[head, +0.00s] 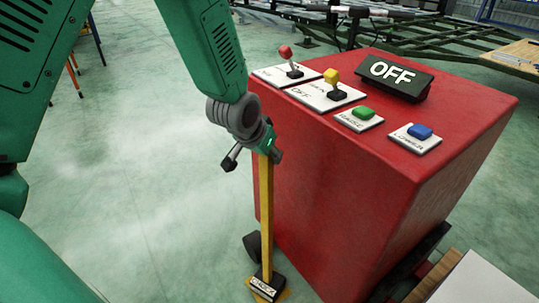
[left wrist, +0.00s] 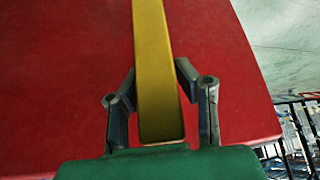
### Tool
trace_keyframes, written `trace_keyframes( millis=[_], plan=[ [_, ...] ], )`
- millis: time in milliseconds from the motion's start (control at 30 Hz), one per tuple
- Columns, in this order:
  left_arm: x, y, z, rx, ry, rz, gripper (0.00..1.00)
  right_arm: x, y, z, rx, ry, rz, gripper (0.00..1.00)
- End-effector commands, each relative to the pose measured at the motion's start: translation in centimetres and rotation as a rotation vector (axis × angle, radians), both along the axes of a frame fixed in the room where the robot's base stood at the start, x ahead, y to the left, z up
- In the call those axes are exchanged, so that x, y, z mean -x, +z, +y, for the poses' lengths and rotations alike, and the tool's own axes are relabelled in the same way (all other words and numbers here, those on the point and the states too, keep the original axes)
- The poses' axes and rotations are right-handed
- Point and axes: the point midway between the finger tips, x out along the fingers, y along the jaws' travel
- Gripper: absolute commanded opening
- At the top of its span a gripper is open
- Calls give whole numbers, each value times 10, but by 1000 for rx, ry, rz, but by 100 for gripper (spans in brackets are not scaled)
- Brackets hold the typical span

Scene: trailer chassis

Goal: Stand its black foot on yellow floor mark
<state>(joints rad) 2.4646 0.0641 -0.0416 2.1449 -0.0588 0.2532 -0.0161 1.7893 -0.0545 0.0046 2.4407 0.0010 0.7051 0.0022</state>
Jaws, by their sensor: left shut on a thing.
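A yellow post (head: 266,215) stands roughly upright beside the red cabinet, with a labelled black foot (head: 265,288) at its lower end. The yellow floor mark (head: 286,294) shows as a thin yellow edge around the foot. The foot covers most of the mark, and I cannot tell whether it touches the floor. My left gripper (head: 256,153) is shut on the top of the post. In the left wrist view the post (left wrist: 157,45) runs between the two dark fingers (left wrist: 157,72). My right gripper is not in view.
The red cabinet (head: 340,210) stands close to the right of the post, with levers, buttons and an OFF sign (head: 395,75) on top. A dark wheel (head: 255,246) is just behind the post. Open green floor (head: 130,200) lies to the left.

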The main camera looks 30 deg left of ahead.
Motion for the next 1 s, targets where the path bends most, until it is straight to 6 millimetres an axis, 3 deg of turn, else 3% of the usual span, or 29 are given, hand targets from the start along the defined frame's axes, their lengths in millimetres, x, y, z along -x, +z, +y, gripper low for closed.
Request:
trace_keyframes(
  millis=[33, 67, 100, 533, 1000],
  plan=[
    [-1, 0, 0, 0, 0, -3, 0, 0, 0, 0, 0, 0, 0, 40],
    [0, -1, 0, 0, 0, 0, 33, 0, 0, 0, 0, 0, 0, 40],
    [0, -1, 0, 0, 0, 0, 47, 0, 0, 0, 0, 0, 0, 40],
    [3, 7, 0, 0, 0, 0, 47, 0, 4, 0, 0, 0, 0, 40],
    [52, 86, 0, 0, 0, -2, 47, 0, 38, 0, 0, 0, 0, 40]
  ],
)
